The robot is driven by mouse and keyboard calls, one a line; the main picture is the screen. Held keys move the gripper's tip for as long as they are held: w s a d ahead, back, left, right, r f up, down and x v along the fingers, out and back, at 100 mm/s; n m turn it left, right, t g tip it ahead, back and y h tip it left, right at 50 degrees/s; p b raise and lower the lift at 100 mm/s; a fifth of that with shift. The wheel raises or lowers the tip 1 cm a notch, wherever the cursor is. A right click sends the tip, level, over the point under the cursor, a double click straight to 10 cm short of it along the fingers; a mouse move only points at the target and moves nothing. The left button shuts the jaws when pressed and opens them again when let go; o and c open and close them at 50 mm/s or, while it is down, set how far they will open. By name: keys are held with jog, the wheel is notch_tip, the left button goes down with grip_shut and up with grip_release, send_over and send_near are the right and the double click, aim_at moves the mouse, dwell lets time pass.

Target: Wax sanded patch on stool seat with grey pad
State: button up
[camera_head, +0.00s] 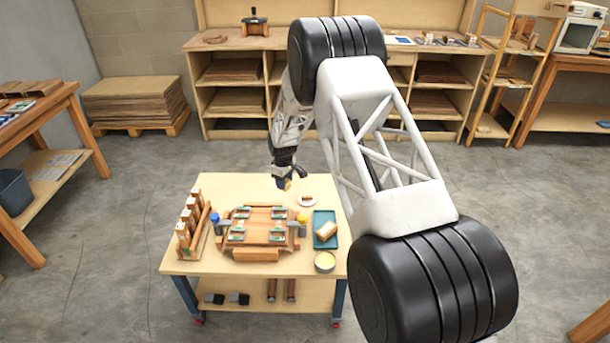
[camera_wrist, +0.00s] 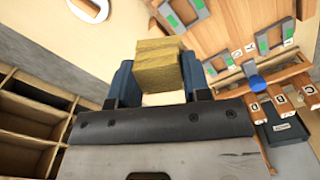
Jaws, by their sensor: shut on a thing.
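My gripper (camera_head: 286,183) is above the back of the work table. In the wrist view its blue fingers (camera_wrist: 158,80) are shut on a yellow-tan block (camera_wrist: 156,62), clear of the tabletop. In the head view this block (camera_head: 288,186) is small. A wooden piece (camera_head: 262,233), which looks like the seat in its form, lies mid-table with several grey-and-green clamps on it; it is partly in the wrist view (camera_wrist: 225,25). I cannot make out a sanded patch. A round tin with pale yellow contents (camera_head: 325,262) stands at the front right. I cannot identify a grey pad.
A teal tray (camera_head: 318,243) holds another yellowish block. A white dish (camera_head: 307,201) with a brown piece sits at the back right. A blue-capped bottle (camera_head: 214,219) and yellow-capped bottle (camera_head: 302,219) flank the form. A wooden rack (camera_head: 192,228) stands left. The front left tabletop is clear.

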jog(key=s+a+f+n, duration=0.1)
jog(key=a+f+n, duration=0.1)
jog(key=a, duration=0.3)
jog(key=s+a+f+n, duration=0.1)
jog(key=a+f+n, duration=0.1)
jog(key=a+n, duration=0.2)
jog(key=shift+a, duration=0.8)
jog(key=shift+f, duration=0.15)
